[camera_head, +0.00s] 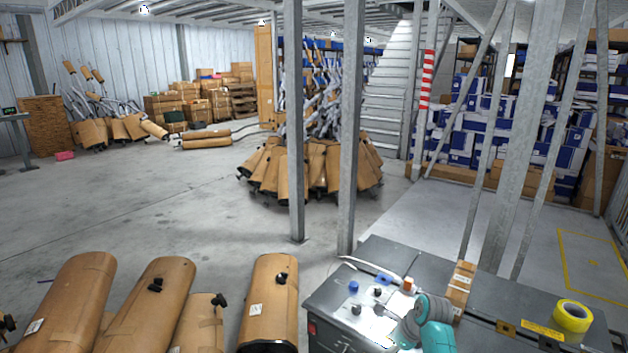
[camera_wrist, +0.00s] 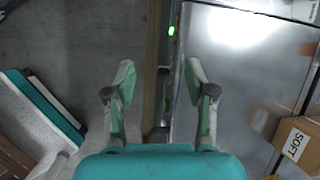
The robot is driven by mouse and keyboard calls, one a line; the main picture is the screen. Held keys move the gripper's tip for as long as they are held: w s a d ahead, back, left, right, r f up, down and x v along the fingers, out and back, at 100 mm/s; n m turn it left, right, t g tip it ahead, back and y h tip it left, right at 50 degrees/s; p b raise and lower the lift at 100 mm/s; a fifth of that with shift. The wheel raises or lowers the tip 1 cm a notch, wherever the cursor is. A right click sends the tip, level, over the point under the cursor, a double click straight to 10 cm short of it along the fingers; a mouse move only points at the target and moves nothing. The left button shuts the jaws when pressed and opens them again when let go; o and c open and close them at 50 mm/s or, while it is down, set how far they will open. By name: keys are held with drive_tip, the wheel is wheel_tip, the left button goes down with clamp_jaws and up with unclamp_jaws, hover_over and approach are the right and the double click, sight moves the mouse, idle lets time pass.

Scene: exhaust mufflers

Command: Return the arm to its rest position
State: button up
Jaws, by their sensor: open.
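In the wrist view my gripper (camera_wrist: 160,82) is open. Its two teal and grey fingers stand wide apart with nothing held between them. Below the gap I see the edge of a grey metal surface, a brown strip and a small green light (camera_wrist: 171,31). In the head view part of my teal and grey arm (camera_head: 428,326) shows at the bottom, over the grey workbench (camera_head: 325,300). The fingertips cannot be made out there.
A small cardboard box (camera_head: 460,287) and a yellow tape roll (camera_head: 572,316) sit on the workbench. Paper-wrapped mufflers (camera_head: 268,292) stand left of it. Metal posts (camera_head: 348,130) rise behind the bench. The concrete floor (camera_head: 170,210) at left is mostly open.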

drive_tip(key=s+a+f+n+t+h, duration=0.1)
drive_tip(key=s+f+n, duration=0.2)
drive_tip(key=s+f, duration=0.4)
drive_tip(key=s+a+f+n+t, duration=0.1)
drive_tip(key=s+f+n+t, duration=0.1)
drive_tip(key=s+f, duration=0.6)
drive_tip(key=s+f+n+t+h, duration=0.2)
drive_tip(key=s+n, duration=0.3)
drive_tip(key=s, duration=1.2)
drive_tip(key=s+r+n+t, duration=0.2)
drive_tip(key=s+r+n, duration=0.3)
drive_tip(key=s+r, duration=0.55)
drive_tip(key=s+r+n+t, duration=0.2)
drive_tip(key=s+r+n, duration=0.4)
drive_tip(key=s, duration=0.8)
drive_tip(key=s+r+n+t, duration=0.2)
drive_tip(key=s+r, duration=0.2)
drive_tip(key=r, duration=0.7)
drive_tip(key=shift+s+a+r+n, duration=0.25)
drive_tip(key=shift+a+r+n, duration=0.05)
drive_tip(key=shift+a+r, duration=0.15)
